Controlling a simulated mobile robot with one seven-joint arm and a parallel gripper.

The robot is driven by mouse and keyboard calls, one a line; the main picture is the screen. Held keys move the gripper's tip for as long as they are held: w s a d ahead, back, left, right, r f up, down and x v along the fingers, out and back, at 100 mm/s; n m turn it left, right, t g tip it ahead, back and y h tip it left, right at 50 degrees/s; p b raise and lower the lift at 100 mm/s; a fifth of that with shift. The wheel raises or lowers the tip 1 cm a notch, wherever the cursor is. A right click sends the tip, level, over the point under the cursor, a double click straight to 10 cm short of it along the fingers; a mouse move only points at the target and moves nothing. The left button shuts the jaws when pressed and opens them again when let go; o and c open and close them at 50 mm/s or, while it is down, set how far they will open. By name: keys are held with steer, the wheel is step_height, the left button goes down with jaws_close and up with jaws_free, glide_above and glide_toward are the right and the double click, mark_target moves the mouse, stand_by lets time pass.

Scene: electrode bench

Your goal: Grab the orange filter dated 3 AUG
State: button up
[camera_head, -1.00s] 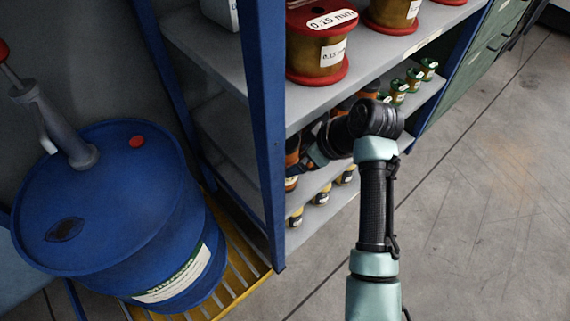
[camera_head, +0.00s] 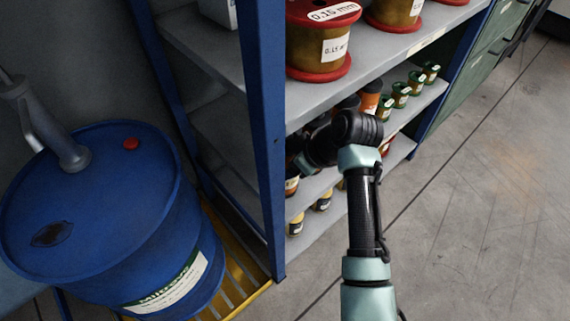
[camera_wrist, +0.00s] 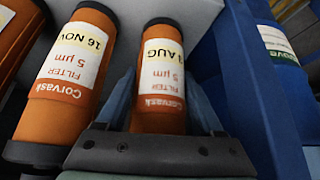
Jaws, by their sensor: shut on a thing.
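In the wrist view, an orange filter (camera_wrist: 160,115) with a dark cap stands between the two fingers of my gripper (camera_wrist: 162,98), which is shut on it. Its white and yellow label shows upside down and reads Corvask, FILTER, 5 µm and a date ending in AUG; the day number is hard to read. A second orange filter (camera_wrist: 75,75), dated 16 NOV, stands just left of it, apart from the fingers. In the head view my wrist reaches into the shelf and hides the held filter.
The blue-framed shelf's upright (camera_head: 268,130) stands close left of my wrist. A shelf board with red-flanged spools (camera_head: 322,40) is above. Small green-capped items (camera_head: 402,92) line the shelf to the right. A blue drum (camera_head: 100,220) stands left. The floor at right is clear.

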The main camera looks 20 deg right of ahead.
jaws_close()
steer(key=shift+r, duration=0.15)
